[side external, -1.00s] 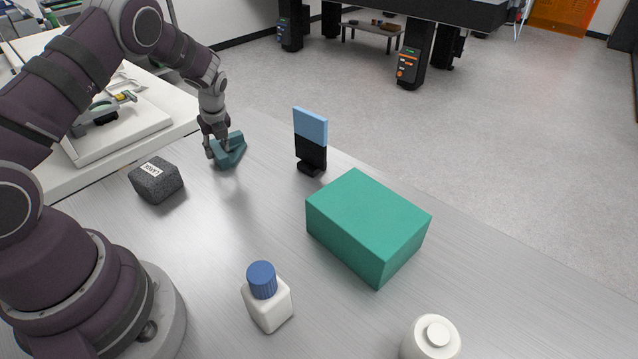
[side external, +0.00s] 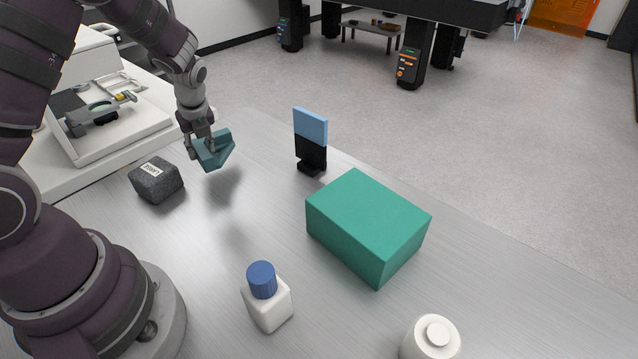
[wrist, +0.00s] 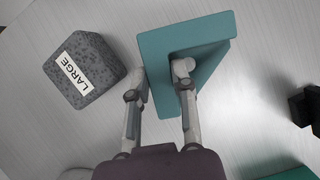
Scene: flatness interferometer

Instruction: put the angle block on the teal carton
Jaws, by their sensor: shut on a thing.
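The angle block (side external: 215,151) is a teal wedge-like piece with two plates meeting at an angle. My gripper (side external: 203,143) is shut on it and holds it above the metal table, with a shadow below. In the wrist view the angle block (wrist: 205,45) sits between the fingertips of my gripper (wrist: 162,80). The teal carton (side external: 368,222) is a closed box with a flat, empty top, standing to the right of the block and apart from it. A corner of the carton (wrist: 294,174) shows at the bottom right of the wrist view.
A dark grey speckled block (side external: 156,181) labelled "LARGE" in the wrist view (wrist: 84,70) lies beside my gripper. A blue-and-black upright piece (side external: 311,140) stands between block and carton, towards the back. A blue-capped bottle (side external: 266,298) and a white container (side external: 431,341) stand in front.

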